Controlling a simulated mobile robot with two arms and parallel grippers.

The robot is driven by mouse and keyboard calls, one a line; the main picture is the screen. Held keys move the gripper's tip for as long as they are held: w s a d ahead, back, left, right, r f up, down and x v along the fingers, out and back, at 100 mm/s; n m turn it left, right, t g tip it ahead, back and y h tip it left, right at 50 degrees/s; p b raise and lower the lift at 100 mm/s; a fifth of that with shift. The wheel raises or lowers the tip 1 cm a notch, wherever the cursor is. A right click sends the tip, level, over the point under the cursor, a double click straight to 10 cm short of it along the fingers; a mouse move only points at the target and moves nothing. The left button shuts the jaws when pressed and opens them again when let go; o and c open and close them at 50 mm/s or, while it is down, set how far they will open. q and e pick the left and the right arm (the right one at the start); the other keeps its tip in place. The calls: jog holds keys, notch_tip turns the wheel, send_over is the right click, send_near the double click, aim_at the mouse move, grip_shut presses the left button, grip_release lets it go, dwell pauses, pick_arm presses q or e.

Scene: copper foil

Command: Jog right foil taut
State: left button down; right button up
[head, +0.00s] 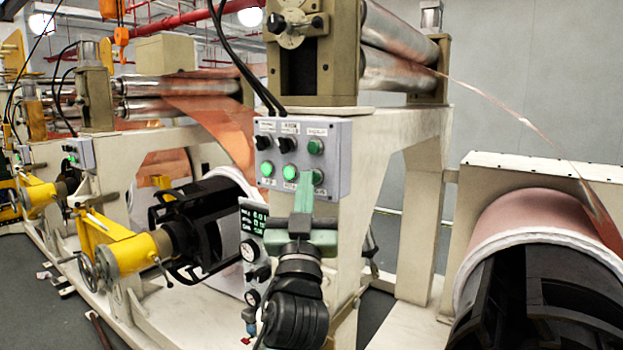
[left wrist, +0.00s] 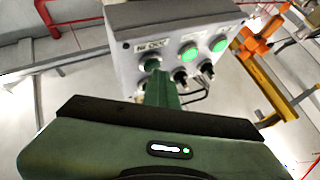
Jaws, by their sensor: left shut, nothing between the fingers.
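My left gripper (head: 306,180) is shut and empty, its green fingers pointing at the lower right button (head: 318,177) of the grey control box (head: 342,185). The fingers partly cover that button; I cannot tell whether they touch it. In the left wrist view, the fingertips (left wrist: 153,70) overlap the leftmost button (left wrist: 150,62) of the same box (left wrist: 122,52). The right copper foil (head: 510,112) runs as a thin, curved strip from the rollers (head: 400,65) down to the copper roll (head: 525,210). My right gripper is not in view.
Two other lower buttons (head: 267,169) (head: 290,172) glow green. Black knobs (head: 290,145) and another green button (head: 315,147) sit above. Another foil (head: 215,125) hangs left of the box. A yellow shaft support (head: 130,248) stands at left; a cream frame surrounds the box.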

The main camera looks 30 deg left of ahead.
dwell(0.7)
pick_arm(q)
jog(key=shift+s+f, duration=0.1)
jog(key=shift+s, duration=0.65)
jog(key=shift+s, duration=0.1)
jog(key=s, duration=0.3)
jog(key=s+p, duration=0.1)
jog(key=shift+s+a, duration=0.25)
jog(key=shift+s, duration=0.15)
